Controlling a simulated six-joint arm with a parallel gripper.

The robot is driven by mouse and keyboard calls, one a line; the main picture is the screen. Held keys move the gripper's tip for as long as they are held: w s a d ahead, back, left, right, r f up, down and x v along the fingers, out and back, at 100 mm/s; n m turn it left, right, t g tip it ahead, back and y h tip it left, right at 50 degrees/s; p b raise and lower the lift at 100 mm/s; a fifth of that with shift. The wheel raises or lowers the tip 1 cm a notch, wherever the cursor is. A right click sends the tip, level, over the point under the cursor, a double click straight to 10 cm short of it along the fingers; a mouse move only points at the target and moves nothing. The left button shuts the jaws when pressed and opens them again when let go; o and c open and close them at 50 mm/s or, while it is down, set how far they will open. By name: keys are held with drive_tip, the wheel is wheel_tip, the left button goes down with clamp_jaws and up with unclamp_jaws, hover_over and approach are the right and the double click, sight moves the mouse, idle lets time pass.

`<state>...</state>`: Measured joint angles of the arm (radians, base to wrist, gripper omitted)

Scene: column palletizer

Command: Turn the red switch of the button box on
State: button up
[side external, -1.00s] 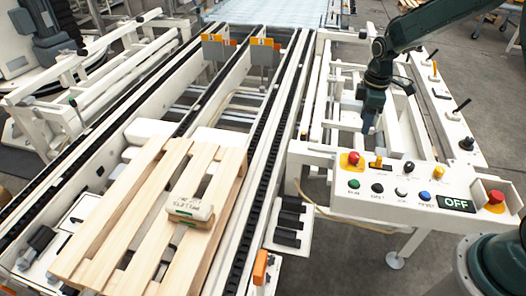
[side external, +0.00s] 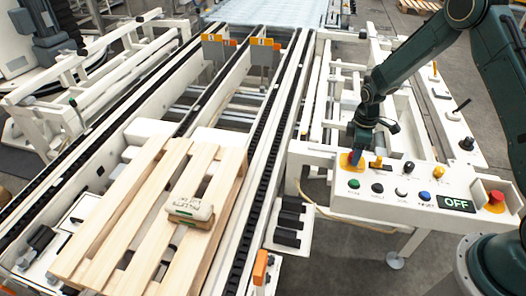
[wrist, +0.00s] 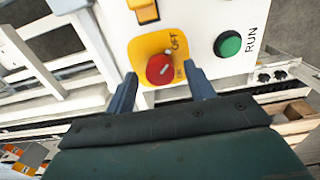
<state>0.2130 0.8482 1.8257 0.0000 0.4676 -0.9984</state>
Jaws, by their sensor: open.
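The red switch (wrist: 160,69) is a round knob on a yellow plate (wrist: 149,46) with "OFF" and "ON" lettering, in the middle of the wrist view. My gripper (wrist: 162,74) is open, with one finger on each side of the knob and gaps showing between them. In the side external view my gripper (side external: 354,157) is down at the yellow plate (side external: 345,161) and mostly hides the knob. I cannot tell how deep the fingertips reach around it. The button box (side external: 400,209) is white, and its display (side external: 456,203) reads "OFF".
A green RUN button (wrist: 228,44) sits right of the knob, and a yellow switch (wrist: 146,12) is close above it. A red mushroom button (side external: 495,198) is at the box's right end. A wooden pallet (side external: 130,215) with a labelled block (side external: 190,198) lies left on the conveyor.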

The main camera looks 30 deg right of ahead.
drive_tip(key=shift+f, duration=0.3)
drive_tip(key=c, duration=1)
